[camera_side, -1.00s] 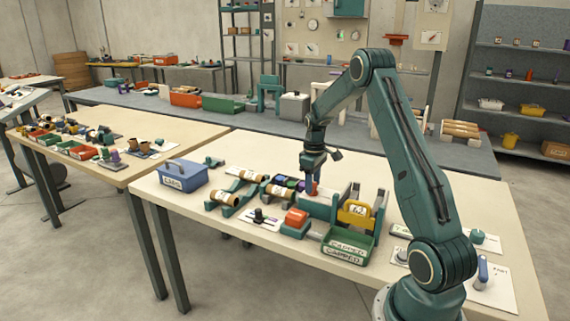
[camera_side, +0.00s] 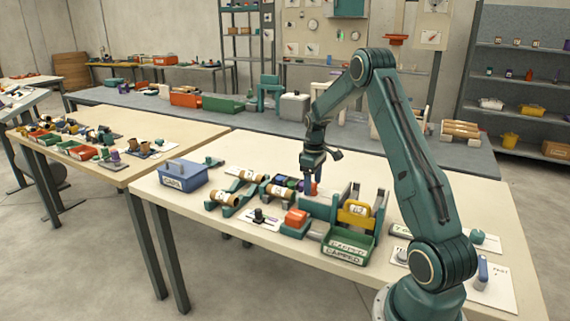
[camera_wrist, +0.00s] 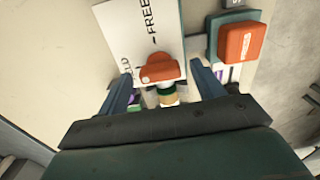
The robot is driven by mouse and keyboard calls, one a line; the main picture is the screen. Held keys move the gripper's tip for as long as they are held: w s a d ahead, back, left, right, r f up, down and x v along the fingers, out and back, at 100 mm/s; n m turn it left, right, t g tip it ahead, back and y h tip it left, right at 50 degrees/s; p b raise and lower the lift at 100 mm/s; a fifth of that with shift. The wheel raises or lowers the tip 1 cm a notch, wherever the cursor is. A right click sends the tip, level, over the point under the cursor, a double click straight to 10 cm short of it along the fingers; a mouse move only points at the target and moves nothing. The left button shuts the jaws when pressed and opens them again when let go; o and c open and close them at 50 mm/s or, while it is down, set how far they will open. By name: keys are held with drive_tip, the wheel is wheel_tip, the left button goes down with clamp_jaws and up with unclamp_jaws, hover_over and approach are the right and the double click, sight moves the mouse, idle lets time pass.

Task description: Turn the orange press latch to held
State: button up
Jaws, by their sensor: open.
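The orange press latch (camera_wrist: 160,68) shows in the wrist view on a white card (camera_wrist: 132,30) lettered FREE, with a second word partly hidden at the lower left. Its rounded knob lies roughly across the picture, with a small pale mark near its left end. I cannot tell which word it points at. My gripper (camera_wrist: 163,82) is open, one blue finger on each side of the latch, with gaps showing. In the side view my gripper (camera_side: 312,186) points down beside an orange piece (camera_side: 317,188), apparently the latch, partly hidden by a finger.
An orange block (camera_wrist: 240,41) on a teal base stands right of the latch in the wrist view. Banded round pieces (camera_wrist: 167,94) sit between the fingers.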

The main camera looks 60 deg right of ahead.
sight(313, 184)
wheel_tip(313, 184, up, 14)
idle(0.7)
drive_tip(key=s+a+r+t, duration=0.1)
drive_tip(key=s+a+r, duration=0.15)
drive_tip(key=a, duration=0.45)
drive_tip(key=s+a+r+t+h, duration=0.1)
drive_tip(key=a+r, duration=0.3)
drive_tip(key=a, duration=0.3)
drive_tip(key=s+a+r, duration=0.1)
drive_tip(key=a+r, duration=0.2)
drive_tip(key=a, duration=0.4)
drive_tip(key=s+a+f+t+y, duration=0.1)
drive_tip(key=s+a+f+t, duration=0.1)
drive_tip(key=s+a, duration=1.1)
drive_tip(key=shift+s+a+f+t, duration=0.3)
drive_tip(key=shift+s+a+t, duration=0.1)
drive_tip(key=shift+s+t, duration=0.5)
